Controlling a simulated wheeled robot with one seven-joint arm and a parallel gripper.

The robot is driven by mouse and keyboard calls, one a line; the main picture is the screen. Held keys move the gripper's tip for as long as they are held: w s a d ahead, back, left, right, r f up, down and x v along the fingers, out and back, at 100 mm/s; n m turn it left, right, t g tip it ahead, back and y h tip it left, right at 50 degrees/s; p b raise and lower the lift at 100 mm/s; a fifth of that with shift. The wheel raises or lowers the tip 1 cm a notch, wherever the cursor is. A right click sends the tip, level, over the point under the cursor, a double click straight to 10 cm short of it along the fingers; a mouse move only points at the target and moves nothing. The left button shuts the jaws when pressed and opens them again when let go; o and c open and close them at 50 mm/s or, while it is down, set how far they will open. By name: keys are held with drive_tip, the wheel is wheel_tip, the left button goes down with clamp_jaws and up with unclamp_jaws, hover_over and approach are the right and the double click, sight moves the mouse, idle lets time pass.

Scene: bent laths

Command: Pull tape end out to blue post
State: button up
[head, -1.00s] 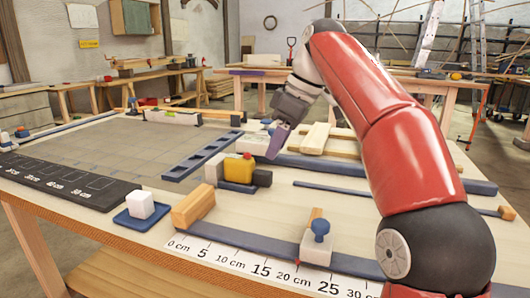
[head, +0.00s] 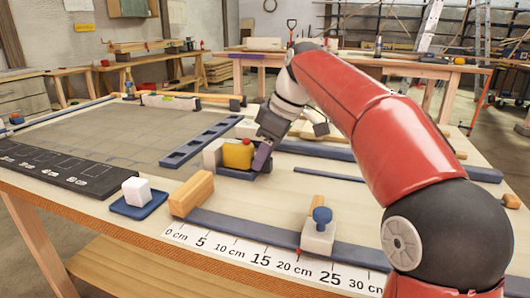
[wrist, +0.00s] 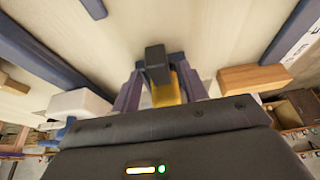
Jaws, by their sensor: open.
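The yellow tape case (head: 238,155) with a red button sits on a blue base beside a pale block. In the wrist view, the case (wrist: 167,96) and a dark block (wrist: 157,62), perhaps the tape end, appear between the two purple fingers. My gripper (head: 258,162) is open and low at the right side of the case; it also shows in the wrist view (wrist: 160,85). Whether the fingers touch anything, I cannot tell. A blue round-topped knob (head: 321,216) stands on a pale block at the ruler; I cannot tell whether it is the blue post.
A wooden block (head: 191,193) and a long blue strip lie behind the ruler (head: 255,258). A blue tray (head: 140,206) with a white cube is at the front left. A slotted blue rack (head: 202,142) lies behind the tape. Bare table lies between the case and the knob.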

clamp_jaws()
